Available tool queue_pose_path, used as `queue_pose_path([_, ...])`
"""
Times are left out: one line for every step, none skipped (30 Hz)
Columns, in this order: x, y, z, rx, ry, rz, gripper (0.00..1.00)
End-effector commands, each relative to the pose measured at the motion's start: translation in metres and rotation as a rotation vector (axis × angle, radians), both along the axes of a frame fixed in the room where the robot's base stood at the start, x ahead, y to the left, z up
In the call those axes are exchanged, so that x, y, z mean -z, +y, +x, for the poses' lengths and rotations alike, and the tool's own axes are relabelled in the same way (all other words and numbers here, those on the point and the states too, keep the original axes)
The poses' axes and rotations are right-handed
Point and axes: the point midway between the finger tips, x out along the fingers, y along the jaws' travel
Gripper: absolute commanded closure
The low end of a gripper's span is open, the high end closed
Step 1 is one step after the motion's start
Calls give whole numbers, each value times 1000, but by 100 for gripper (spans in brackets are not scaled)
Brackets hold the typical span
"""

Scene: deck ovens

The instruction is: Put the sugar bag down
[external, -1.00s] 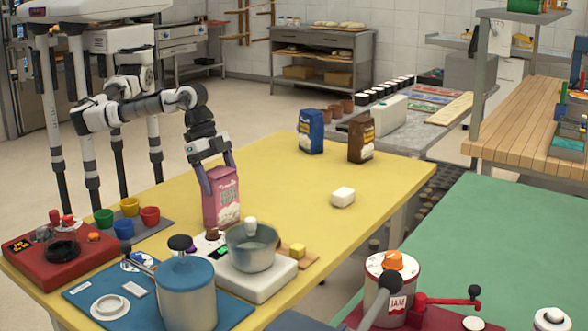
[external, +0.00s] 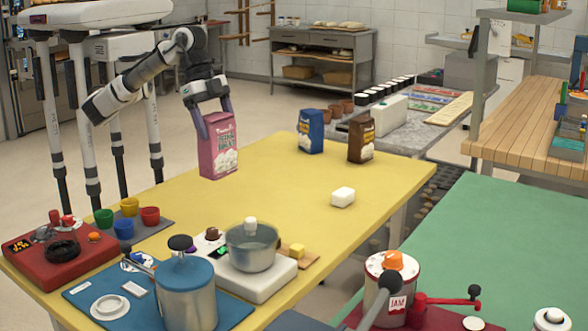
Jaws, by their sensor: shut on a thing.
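The sugar bag, a pink packet (external: 218,150) with pale print, is in the external view above the back left part of the yellow table (external: 282,220). My gripper (external: 215,112) is shut on its upper part, one finger at each side. The bag is nearly upright with a slight tilt. It looks raised off the table, though the exact gap below it is hard to tell.
A blue bag (external: 310,132) and a brown bag (external: 361,139) stand at the table's far end. A white block (external: 342,197) lies right of the middle. A scale with a pot (external: 250,247), colored cups and a blue-lidded canister (external: 187,290) crowd the front. The table's middle is clear.

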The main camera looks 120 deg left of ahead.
Motion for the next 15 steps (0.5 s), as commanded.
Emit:
queue_pose_path([-13,1,1,-1,-7,-1,95])
queue_pose_path([-19,1,1,-1,-6,-2,95])
queue_pose_path([-26,1,1,-1,-6,-1,95])
queue_pose_path([-32,1,1,-1,-6,-1,95])
queue_pose_path([-36,1,0,-1,-5,-1,95])
queue_pose_path([-42,1,1,-1,-5,-1,95])
queue_pose_path([-46,1,1,-1,-6,-1,95])
queue_pose_path([-49,0,1,-1,-5,-1,95])
queue_pose_path([-53,0,0,0,-4,-2,95])
queue_pose_path([-55,0,0,0,-4,-2,95])
queue_pose_path([-57,0,0,-1,-4,-3,95])
queue_pose_path([-59,0,0,-1,-4,-2,95])
queue_pose_path([-61,1,0,-1,-4,-2,95])
queue_pose_path([-62,0,0,-1,-4,0,95])
queue_pose_path([-62,0,0,-1,-4,0,95])
